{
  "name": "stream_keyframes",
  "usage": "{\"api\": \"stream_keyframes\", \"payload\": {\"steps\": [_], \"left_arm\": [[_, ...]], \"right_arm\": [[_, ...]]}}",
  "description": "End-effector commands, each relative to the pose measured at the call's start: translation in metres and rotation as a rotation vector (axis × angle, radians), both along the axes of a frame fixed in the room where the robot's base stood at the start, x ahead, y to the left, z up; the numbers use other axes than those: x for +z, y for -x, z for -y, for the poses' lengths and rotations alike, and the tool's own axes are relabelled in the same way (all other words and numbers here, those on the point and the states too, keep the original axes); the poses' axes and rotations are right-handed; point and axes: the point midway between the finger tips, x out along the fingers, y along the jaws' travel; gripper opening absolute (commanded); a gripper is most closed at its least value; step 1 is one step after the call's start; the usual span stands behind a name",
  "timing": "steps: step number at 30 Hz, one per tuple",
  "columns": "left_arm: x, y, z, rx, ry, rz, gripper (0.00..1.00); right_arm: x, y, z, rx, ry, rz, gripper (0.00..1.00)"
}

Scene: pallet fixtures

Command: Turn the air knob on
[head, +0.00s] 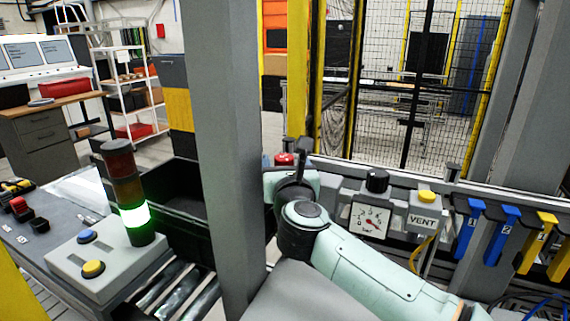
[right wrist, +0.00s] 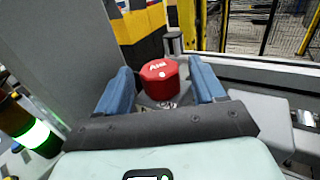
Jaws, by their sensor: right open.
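The air knob is a red, faceted knob (right wrist: 160,78) with white lettering and a white dot on its top, seen in the right wrist view. It also shows as a small red shape behind my right arm in the head view (head: 285,159). My right gripper (right wrist: 159,69) is open, with its two blue fingers on either side of the knob in the picture. I cannot tell whether either finger touches it. In the head view my right gripper (head: 297,150) is seen from behind, and its fingers are mostly hidden. My left gripper is not in view.
A grey post (head: 226,150) stands just left of my right arm. Right of the arm are a pressure gauge (head: 370,220), a black knob (head: 377,181) and a yellow VENT button (head: 427,196). A lit stack light (head: 134,214) and a black bin (head: 180,187) are at left.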

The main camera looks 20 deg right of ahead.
Motion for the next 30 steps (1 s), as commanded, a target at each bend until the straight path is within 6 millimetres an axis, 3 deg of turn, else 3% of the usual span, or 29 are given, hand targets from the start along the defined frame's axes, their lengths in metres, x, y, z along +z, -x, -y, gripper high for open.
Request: {"api": "stream_keyframes", "payload": {"steps": [5,18,24,30], "left_arm": [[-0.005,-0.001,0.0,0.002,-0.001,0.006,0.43],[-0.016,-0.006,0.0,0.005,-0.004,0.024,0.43],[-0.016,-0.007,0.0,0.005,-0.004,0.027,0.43],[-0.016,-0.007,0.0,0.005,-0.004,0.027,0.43]], "right_arm": [[0.0,0.018,-0.006,0.002,-0.001,0.003,0.69],[0.0,0.107,-0.033,0.001,0.001,0.003,0.69],[0.0,0.125,-0.039,0.001,0.0,0.001,0.69],[0.0,0.128,-0.04,0.001,0.0,0.0,0.69]]}}
